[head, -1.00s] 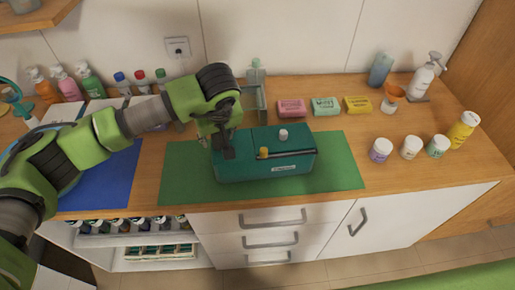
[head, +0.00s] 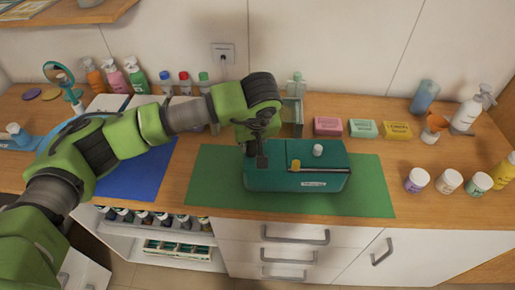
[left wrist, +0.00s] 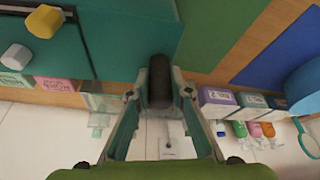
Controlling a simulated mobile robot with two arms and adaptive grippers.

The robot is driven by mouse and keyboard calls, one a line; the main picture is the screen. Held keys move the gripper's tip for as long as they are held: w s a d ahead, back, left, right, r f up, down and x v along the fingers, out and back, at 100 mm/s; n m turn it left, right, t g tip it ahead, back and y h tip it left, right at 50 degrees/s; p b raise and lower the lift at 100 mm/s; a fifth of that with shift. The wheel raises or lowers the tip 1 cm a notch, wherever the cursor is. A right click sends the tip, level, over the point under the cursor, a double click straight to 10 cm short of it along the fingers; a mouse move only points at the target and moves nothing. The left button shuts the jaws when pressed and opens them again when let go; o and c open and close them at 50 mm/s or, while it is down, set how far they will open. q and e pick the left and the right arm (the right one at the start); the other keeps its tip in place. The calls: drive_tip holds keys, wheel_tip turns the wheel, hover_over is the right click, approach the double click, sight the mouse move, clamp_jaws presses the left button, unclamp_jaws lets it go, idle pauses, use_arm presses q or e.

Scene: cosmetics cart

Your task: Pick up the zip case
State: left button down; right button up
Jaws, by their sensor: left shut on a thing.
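My left gripper (head: 257,150) is at the case's left end. In the left wrist view, my left gripper (left wrist: 158,100) is shut around a black rounded piece (left wrist: 160,80) at the edge of the teal case (left wrist: 125,40). It looks like a handle or tab of the case. My right gripper is not in view.
Behind the case are pink (head: 328,126), mint (head: 363,129) and yellow (head: 398,130) soap-like blocks. Several jars and bottles stand at right, such as a purple-labelled jar (head: 417,180). A blue mat (head: 140,175) lies left. The green mat's right part is clear.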

use_arm(q)
drive_tip(key=shift+r+b, duration=0.95)
drive_tip(key=shift+r, duration=0.35)
drive_tip(key=s+d+r+b, duration=0.1)
drive_tip(key=s+r+b, duration=0.4)
drive_tip(key=s+r, duration=0.5)
drive_tip(key=s, duration=0.4)
drive_tip(key=shift+d+b, duration=0.2)
drive_tip(key=shift+b, duration=0.2)
drive_tip(key=shift+f, duration=0.1)
